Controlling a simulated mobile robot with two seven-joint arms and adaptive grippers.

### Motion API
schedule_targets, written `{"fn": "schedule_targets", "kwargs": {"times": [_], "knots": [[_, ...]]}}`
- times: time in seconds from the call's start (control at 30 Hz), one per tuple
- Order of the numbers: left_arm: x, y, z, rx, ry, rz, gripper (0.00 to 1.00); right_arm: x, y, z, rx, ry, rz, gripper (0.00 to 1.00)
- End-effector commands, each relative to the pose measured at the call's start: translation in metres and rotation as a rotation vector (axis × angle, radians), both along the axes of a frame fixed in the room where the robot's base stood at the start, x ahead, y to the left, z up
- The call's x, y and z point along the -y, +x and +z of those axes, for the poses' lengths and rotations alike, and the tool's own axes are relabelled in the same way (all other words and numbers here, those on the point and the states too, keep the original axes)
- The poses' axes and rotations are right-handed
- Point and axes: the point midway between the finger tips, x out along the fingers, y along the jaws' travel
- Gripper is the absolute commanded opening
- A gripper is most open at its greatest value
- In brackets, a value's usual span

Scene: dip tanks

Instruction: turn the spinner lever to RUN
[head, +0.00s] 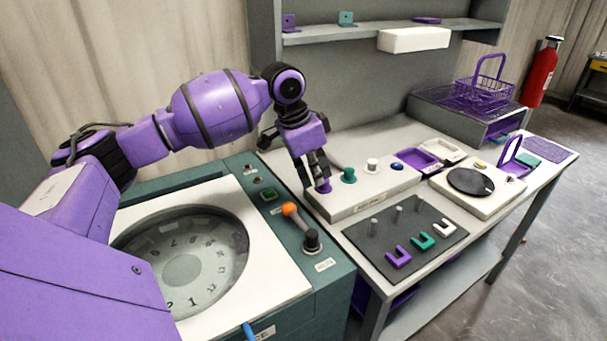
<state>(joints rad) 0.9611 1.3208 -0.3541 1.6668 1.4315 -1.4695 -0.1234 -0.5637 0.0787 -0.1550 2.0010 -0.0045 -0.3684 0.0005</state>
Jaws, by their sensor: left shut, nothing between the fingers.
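The spinner is a teal machine with a white top (265,285) and a round window (185,262) showing a numbered drum. Its lever (300,224) has an orange knob at the far left end and a black hub at the near right end. Small white labels lie beside the lever, too small to read surely. My left gripper (322,182) points down with its fingers shut and empty. It is behind and right of the orange knob, apart from the lever, at a purple knob on the grey bench block; I cannot tell if they touch. My right gripper is out of view.
The grey block (350,205) carries a teal knob (348,175) and a white knob (372,165). A dark mat (385,262) holds pegs and U-shaped pieces. A blue handle (249,331) is at the spinner's front. A purple basket (484,93) stands at the back right.

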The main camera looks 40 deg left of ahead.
Motion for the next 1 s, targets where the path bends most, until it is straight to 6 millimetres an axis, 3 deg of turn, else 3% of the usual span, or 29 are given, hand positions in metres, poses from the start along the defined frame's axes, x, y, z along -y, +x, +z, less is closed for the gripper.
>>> {"fn": "schedule_targets", "kwargs": {"times": [0.33, 0.6, 1.0], "knots": [[0.013, 0.019, -0.073, -0.003, -0.002, 0.000, 0.00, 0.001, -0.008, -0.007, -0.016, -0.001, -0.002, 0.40], [-0.007, -0.010, -0.061, 0.002, 0.002, 0.001, 0.00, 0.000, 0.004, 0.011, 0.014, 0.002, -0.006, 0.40], [-0.010, -0.014, -0.062, 0.001, 0.001, 0.000, 0.00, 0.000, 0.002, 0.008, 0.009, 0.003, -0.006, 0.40]]}}
